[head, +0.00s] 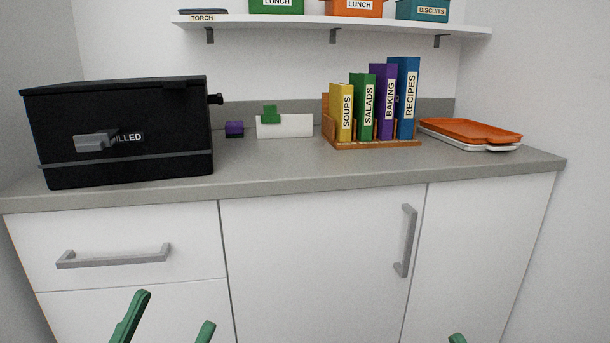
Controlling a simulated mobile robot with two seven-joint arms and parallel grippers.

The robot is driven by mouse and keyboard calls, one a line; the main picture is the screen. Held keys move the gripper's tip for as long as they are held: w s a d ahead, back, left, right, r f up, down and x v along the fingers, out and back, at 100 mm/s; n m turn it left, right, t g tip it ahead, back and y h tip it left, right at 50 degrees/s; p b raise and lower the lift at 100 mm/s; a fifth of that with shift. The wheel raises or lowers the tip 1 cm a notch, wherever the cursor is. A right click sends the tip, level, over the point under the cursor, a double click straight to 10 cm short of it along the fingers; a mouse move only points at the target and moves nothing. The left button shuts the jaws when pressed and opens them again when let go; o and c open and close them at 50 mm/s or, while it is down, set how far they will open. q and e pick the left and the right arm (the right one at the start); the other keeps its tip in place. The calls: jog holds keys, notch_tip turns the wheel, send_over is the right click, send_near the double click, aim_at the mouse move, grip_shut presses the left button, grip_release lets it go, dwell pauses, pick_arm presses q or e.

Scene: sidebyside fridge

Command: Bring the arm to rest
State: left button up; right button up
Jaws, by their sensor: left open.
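My left gripper (172,311) shows at the bottom left of the head view as two green fingers. The fingers are apart with nothing between them. They are in front of the white lower cabinet, below the drawer handle and below counter height. Of my right gripper, only one green tip (457,338) shows at the bottom edge, right of centre. The rest of it is out of the frame, so its opening cannot be told. The arms behind both grippers are hidden below the frame.
A grey counter (270,174) holds a black box (125,130), a rack of labelled books (378,100) and orange and white trays (470,132). Below are a drawer handle (115,256) and a vertical door handle (405,240) that stick out. A shelf (335,22) hangs above.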

pick_arm(q)
jog(key=s+d+f+g+h+b, duration=0.1)
jog(key=s+d+f+g, duration=0.1)
jog(key=d+f, duration=0.15)
jog(key=w+a+f+n+g+y+p, duration=0.35)
jog(key=w+n+y+p, duration=0.5)
jog(key=p, duration=1.15)
pick_arm(e)
jog(key=w+d+f+m+g+h, duration=0.2)
jog(key=w+f+m+g+h, duration=0.35)
jog(key=h, duration=0.35)
pick_arm(q)
jog(key=s+a+f+n+g+y+p, duration=0.1)
jog(key=s+f+g+y+p, duration=0.3)
jog(key=s+f+g+p, duration=0.4)
jog(key=s+g+p, duration=0.1)
jog(key=s+p, duration=0.2)
jog(key=p, duration=0.4)
jog(key=shift+s+a+p, duration=0.25)
jog(key=shift+p, duration=0.05)
pick_arm(e)
jog(key=s+d+f+m+g+h, duration=0.2)
jog(key=s+f+m+g+h, duration=0.1)
jog(key=s+f+g, duration=0.4)
jog(key=shift+s+d+m, duration=0.35)
jog(key=shift+s+m, duration=0.1)
jog(key=shift+s, duration=0.4)
